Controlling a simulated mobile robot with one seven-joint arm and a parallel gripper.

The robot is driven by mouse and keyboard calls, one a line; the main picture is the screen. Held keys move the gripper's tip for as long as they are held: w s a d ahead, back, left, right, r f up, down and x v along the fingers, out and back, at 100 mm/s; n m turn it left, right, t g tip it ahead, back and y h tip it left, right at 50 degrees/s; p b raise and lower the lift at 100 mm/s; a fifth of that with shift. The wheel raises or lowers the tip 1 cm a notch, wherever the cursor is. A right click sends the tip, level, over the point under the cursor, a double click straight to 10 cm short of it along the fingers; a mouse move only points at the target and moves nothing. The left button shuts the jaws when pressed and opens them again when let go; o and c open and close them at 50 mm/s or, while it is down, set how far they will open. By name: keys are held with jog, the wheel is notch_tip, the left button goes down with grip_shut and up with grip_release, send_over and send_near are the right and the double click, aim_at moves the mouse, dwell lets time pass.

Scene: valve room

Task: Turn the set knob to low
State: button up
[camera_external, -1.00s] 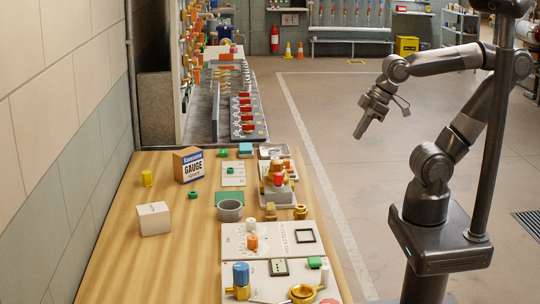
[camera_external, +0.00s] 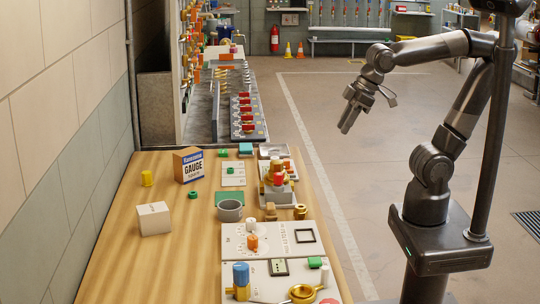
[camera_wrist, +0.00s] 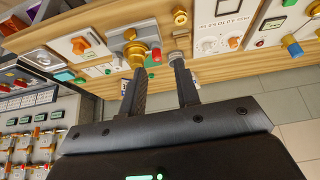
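A pale panel (camera_external: 290,230) on the wooden bench carries a white knob (camera_external: 250,224), an orange knob (camera_external: 252,242) with a scale around it, and a dark square window. The panel (camera_wrist: 218,18) also shows at the top of the wrist view, with the white knob (camera_wrist: 208,45) and the orange knob (camera_wrist: 234,42). The lettering is too small to tell which is the set knob or where it points. My gripper (camera_external: 347,128) is in the air right of the bench, apart from the panel. Its two fingers (camera_wrist: 158,64) are spread and empty in the wrist view.
A second panel holds a blue-topped brass valve (camera_external: 241,280) and a brass ring fitting (camera_external: 302,293). The floor right of the bench is clear.

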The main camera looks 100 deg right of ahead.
jog(key=o, duration=0.5)
jog(key=w+a+r, duration=0.3)
jog(key=w+a, duration=0.5)
jog(key=w, duration=0.3)
jog(key=shift+r+n, duration=0.25)
jog(key=shift+n, duration=0.15)
jog(key=g, duration=0.1)
send_over(242, 265)
jog(key=s, duration=0.4)
notch_tip(242, 265, down, 10)
jog(key=shift+n+y, duration=0.4)
jog(key=x, duration=1)
jog(key=shift+w+d+f, duration=0.2)
jog(key=shift+d+f, duration=0.05)
jog(key=c, duration=1)
